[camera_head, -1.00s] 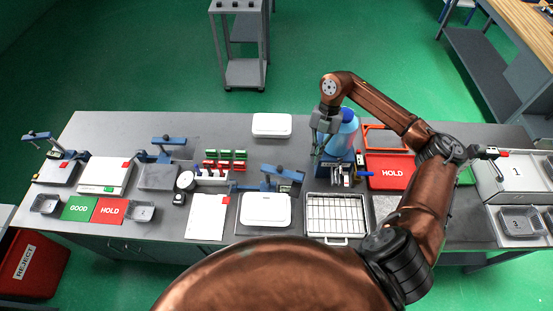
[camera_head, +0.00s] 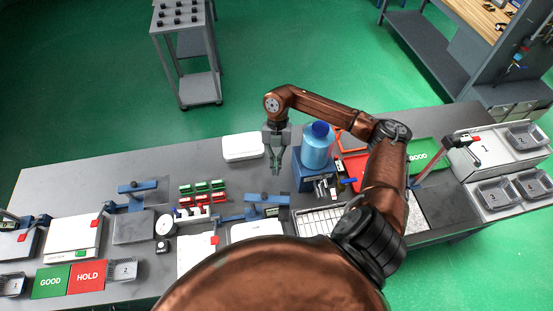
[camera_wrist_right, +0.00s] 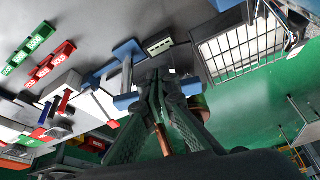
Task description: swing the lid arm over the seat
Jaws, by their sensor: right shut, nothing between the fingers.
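My right gripper (camera_head: 276,172) points down, shut and empty, over the table between the white lidded box and the blue bottle. A blue fixture with a raised arm (camera_head: 256,199) stands below and left of it in the head view; this looks like the lid arm. A pale flat seat (camera_head: 257,229) lies in front of it, its near part hidden by my body. In the right wrist view the shut fingers (camera_wrist_right: 156,78) overlap blue bars (camera_wrist_right: 125,52) of a fixture; I cannot tell whether they touch. My left gripper is not in view.
A blue bottle (camera_head: 318,147) on a blue stand (camera_head: 312,178) is close right of the gripper. A white box (camera_head: 243,147) lies behind left. A wire rack (camera_head: 318,222) is in front right, partly hidden by my arm.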

